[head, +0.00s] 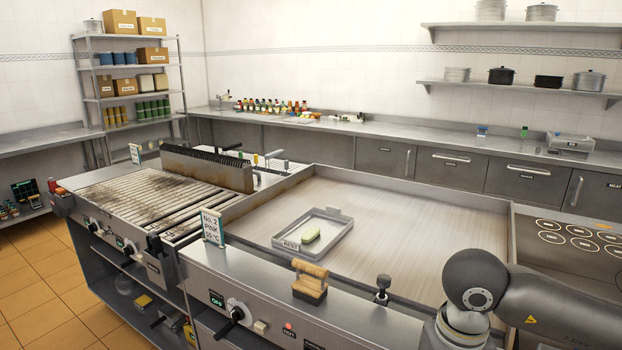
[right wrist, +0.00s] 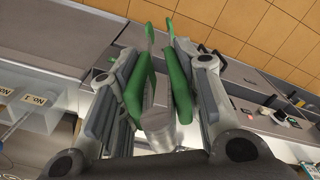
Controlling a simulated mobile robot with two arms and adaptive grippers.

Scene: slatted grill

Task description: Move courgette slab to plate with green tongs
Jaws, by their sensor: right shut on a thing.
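A pale green slab with a darker green edge, which looks like the courgette slab (head: 311,236), lies in a shallow metal tray (head: 290,251) labelled REST on the flat steel griddle. In the right wrist view my right gripper (right wrist: 156,68) is shut on the green tongs (right wrist: 181,85), with one green arm of the tongs along each finger. My left gripper is not in view. I cannot make out the task's plate.
A slatted grill (head: 130,195) with a raised dark rack stands left of the griddle (head: 400,230). A sign reading No. 2 PINK (head: 212,227) and a wooden-handled block (head: 310,281) stand on the front ledge. The griddle is bare around the tray.

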